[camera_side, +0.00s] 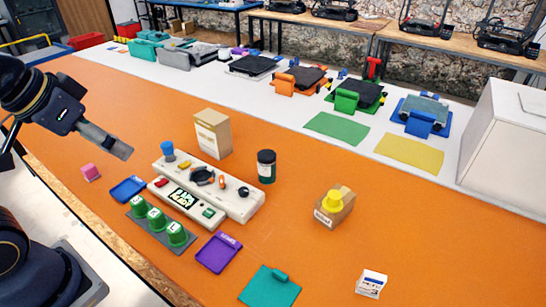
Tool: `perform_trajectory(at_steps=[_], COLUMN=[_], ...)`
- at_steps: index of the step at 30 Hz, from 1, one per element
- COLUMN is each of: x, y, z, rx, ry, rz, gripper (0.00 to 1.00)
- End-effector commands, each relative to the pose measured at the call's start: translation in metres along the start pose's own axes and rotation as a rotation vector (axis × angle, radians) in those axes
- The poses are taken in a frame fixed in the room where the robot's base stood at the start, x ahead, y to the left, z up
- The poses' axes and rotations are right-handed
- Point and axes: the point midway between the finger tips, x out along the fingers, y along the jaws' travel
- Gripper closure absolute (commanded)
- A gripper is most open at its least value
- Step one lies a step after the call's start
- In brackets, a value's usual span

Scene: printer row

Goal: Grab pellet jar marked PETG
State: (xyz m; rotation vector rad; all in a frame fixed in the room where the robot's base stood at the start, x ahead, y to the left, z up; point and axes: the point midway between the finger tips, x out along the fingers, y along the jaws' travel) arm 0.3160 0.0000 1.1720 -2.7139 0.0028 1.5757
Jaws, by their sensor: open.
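A dark jar (266,167) with a pale band stands upright on the orange table, right of the control panel. Its marking is too small to read. My gripper (122,149) is open and empty, above the table's left part, left of the panel and apart from all of these.
A cream control panel (232,197) with knobs lies mid-table, a tan box (212,133) behind it. Purple (219,253) and teal (268,290) trays lie in front. Table around the dark jar's right side is clear.

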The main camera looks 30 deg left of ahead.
Motion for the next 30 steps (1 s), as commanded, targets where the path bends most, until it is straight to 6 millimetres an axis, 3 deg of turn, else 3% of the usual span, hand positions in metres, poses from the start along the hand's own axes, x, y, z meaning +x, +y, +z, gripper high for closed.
perform_trajectory(at_steps=[4,8,11,16,20,24,27,30], x=[-0.016,-0.004,0.023,0.101,0.178,0.249,0.282,0.299], y=[0.001,0.004,0.009,0.020,0.030,0.037,0.040,0.041], z=[-0.062,-0.125,-0.172,-0.233,-0.250,-0.238,-0.220,-0.205], rx=[0.014,0.033,0.049,0.073,0.087,0.095,0.098,0.099], ry=[0.135,0.174,0.179,0.141,0.079,-0.013,-0.076,-0.117], rz=[-0.002,0.001,0.007,0.021,0.034,0.045,0.049,0.051], gripper=[0.11,0.11,0.11,0.11,0.11,0.11,0.11,0.11])
